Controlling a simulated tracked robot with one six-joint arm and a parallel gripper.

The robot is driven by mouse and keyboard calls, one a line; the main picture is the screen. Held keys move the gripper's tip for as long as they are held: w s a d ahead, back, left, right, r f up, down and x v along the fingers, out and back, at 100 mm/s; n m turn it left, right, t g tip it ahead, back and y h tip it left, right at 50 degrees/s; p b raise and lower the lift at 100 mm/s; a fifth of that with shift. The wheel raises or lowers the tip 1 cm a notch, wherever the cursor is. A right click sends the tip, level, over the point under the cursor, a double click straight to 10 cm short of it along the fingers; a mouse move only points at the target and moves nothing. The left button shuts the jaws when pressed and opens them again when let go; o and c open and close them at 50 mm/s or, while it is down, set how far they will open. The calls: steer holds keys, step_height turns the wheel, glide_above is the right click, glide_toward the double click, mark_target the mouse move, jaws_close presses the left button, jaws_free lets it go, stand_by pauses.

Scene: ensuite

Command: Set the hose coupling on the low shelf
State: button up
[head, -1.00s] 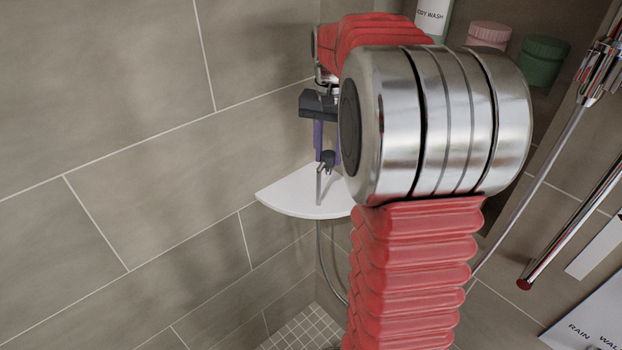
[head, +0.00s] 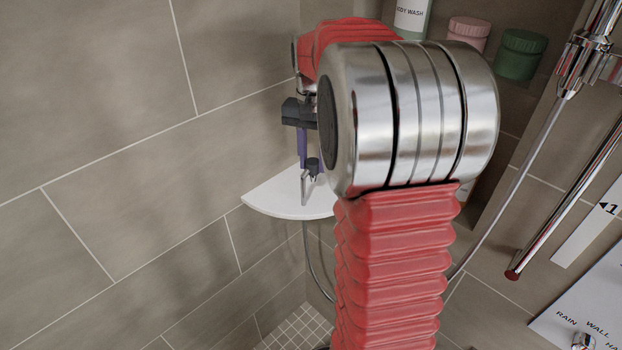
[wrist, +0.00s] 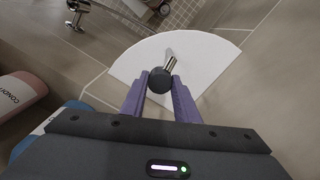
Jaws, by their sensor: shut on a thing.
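The hose coupling is a dark round knob with a short chrome tube. It is in the wrist view (wrist: 160,80) between my gripper's two purple fingers (wrist: 159,87). In the head view the coupling (head: 313,166) is at the tips of my gripper (head: 309,160), its chrome end downward. My gripper is shut on it. The low shelf is a white quarter-round corner shelf (head: 270,200); it fills the area beyond the fingertips in the wrist view (wrist: 205,55). The coupling appears over the shelf, but I cannot tell whether it touches it. My arm hides the shelf's right part in the head view.
A body wash bottle (head: 411,17), a pink jar (head: 468,32) and a green jar (head: 521,54) stand in the niche at upper right. A chrome shower fitting (head: 590,50) and bar (head: 570,200) are at right. The visible shelf top is otherwise bare.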

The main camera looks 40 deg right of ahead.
mark_target(313, 178)
steer(key=shift+f, duration=1.15)
steer(key=shift+f, duration=1.9)
steer(key=shift+f, duration=0.1)
steer(key=o, duration=1.1)
step_height(313, 178, up, 12)
steer(key=shift+r, duration=0.1)
